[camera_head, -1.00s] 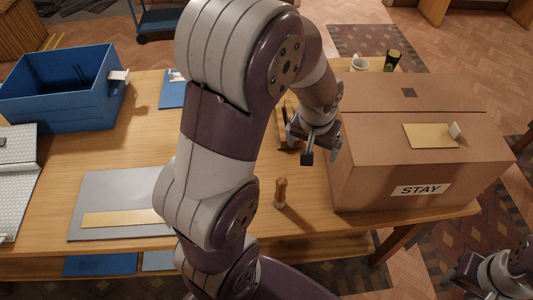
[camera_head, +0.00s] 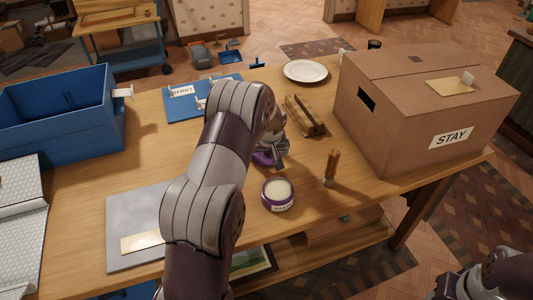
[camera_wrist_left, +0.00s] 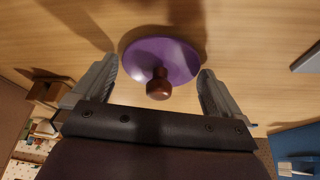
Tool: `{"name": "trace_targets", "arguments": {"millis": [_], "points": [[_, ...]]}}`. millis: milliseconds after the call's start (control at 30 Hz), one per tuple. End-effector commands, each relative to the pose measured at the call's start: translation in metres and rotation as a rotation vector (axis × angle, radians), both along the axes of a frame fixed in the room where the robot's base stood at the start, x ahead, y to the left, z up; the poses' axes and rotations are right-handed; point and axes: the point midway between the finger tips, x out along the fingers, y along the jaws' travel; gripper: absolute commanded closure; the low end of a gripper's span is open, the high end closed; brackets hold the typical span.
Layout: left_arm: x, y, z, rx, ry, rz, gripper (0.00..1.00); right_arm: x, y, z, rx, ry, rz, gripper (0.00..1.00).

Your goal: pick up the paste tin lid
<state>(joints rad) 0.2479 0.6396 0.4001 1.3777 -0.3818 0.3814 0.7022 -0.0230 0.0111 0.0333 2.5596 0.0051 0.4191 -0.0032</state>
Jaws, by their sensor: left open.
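The paste tin lid is a purple disc with a dark brown knob; in the left wrist view the lid (camera_wrist_left: 180,55) lies flat on the wooden table. In the head view only a purple sliver of the lid (camera_head: 264,159) shows beneath my left gripper (camera_head: 272,158). In the left wrist view my left gripper (camera_wrist_left: 157,75) is open, with its fingers on either side of the knob and nothing held. The open paste tin (camera_head: 278,193), purple with pale contents, stands just in front of the lid. My right gripper (camera_head: 462,286) is at the bottom right, partly cut off.
A wooden-handled tool (camera_head: 331,167) stands right of the tin. A brown block (camera_head: 305,116) lies behind it, and a white plate (camera_head: 305,71) farther back. The STAY carton (camera_head: 400,130) fills the right end. A blue bin (camera_head: 60,125) and grey board (camera_head: 125,215) are left.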

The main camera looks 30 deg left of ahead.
Motion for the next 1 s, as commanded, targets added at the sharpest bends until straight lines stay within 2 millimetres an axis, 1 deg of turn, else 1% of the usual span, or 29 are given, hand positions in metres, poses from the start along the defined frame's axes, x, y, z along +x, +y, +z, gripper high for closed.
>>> {"name": "trace_targets", "arguments": {"millis": [67, 233, 267, 300, 367, 633, 733, 867, 967, 1000], "points": [[0.002, 0.001, -0.005, 0.0, -0.001, 0.001, 0.0, 0.0, 0.0, 0.0, 0.0, 0.0, 0.0, 0.57], [0.002, 0.002, -0.005, 0.0, 0.0, 0.0, 0.0, 0.0, 0.0, 0.0, 0.0, 0.0, 0.0, 0.57], [0.002, 0.002, -0.005, 0.0, 0.0, 0.0, 0.03, 0.0, 0.0, 0.0, 0.0, 0.0, 0.0, 0.57], [0.001, 0.001, -0.005, 0.0, 0.0, 0.0, 0.16, 0.0, 0.0, 0.0, 0.0, 0.0, 0.0, 0.57], [0.001, 0.001, -0.005, 0.0, 0.0, 0.0, 0.36, 0.0, 0.0, 0.0, 0.0, 0.0, 0.0, 0.57], [0.001, 0.001, -0.005, 0.0, 0.0, 0.0, 0.36, 0.0, 0.0, 0.0, 0.0, 0.0, 0.0, 0.57], [0.002, 0.001, 0.0, 0.001, -0.001, 0.0, 0.36, 0.0, 0.0, 0.0, 0.0, 0.0, 0.0, 0.57], [0.002, 0.001, 0.017, 0.001, -0.003, 0.001, 0.36, 0.0, 0.0, 0.0, 0.0, 0.0, 0.0, 0.57], [0.002, 0.001, 0.037, 0.001, -0.004, 0.001, 0.36, 0.0, 0.0, -0.001, 0.0, 0.0, 0.0, 0.57], [0.009, -0.003, 0.04, 0.002, -0.004, -0.004, 0.36, 0.0, 0.0, -0.002, 0.0, 0.0, 0.0, 0.57]]}}
